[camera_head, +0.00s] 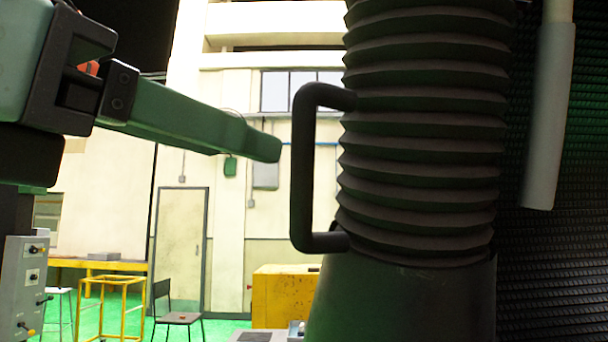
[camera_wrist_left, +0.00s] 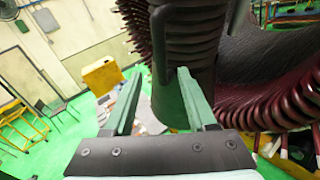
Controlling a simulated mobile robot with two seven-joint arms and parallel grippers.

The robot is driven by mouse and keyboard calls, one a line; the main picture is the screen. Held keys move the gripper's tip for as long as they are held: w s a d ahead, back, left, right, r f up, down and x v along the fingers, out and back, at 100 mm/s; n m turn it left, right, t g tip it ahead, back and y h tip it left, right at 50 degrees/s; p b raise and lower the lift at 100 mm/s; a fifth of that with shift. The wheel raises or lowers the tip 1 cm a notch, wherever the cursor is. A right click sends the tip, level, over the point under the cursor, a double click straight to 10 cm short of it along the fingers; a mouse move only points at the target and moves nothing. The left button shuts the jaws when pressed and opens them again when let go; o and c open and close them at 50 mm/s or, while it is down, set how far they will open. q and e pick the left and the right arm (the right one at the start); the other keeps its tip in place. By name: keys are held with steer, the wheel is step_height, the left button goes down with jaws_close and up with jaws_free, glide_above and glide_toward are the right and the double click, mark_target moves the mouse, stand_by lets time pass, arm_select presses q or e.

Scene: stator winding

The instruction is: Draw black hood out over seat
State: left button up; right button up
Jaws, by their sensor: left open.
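The black hood (camera_head: 425,130) is a ribbed, bellows-like column above a smooth dark cylinder (camera_head: 405,305) in the head view. A dark C-shaped handle (camera_head: 303,170) stands upright on its left side. My left gripper (camera_head: 270,148) comes from the left, its green fingertip a little left of the handle and apart from it. In the left wrist view the two green fingers (camera_wrist_left: 161,74) are spread and empty, with the handle (camera_wrist_left: 157,45) ahead between them. The hood's ribs (camera_wrist_left: 193,40) show just beyond. I cannot make out which part is the seat. My right gripper is out of view.
A pale tube (camera_head: 550,110) hangs to the right before a dark ribbed wall (camera_head: 555,270). Dark red curved windings (camera_wrist_left: 270,95) lie right in the wrist view. A yellow block (camera_head: 280,295), a chair (camera_head: 178,318) and a yellow frame (camera_head: 112,285) stand farther back on green floor.

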mark_target(295, 165)
arm_select(q)
steer(key=p+x, duration=0.1)
steer(key=x, duration=0.9)
steer(key=shift+w+d+p, duration=0.15)
steer(key=shift+w+p, duration=0.05)
steer(key=shift+p, duration=0.1)
jaws_close()
stand_by(0.9)
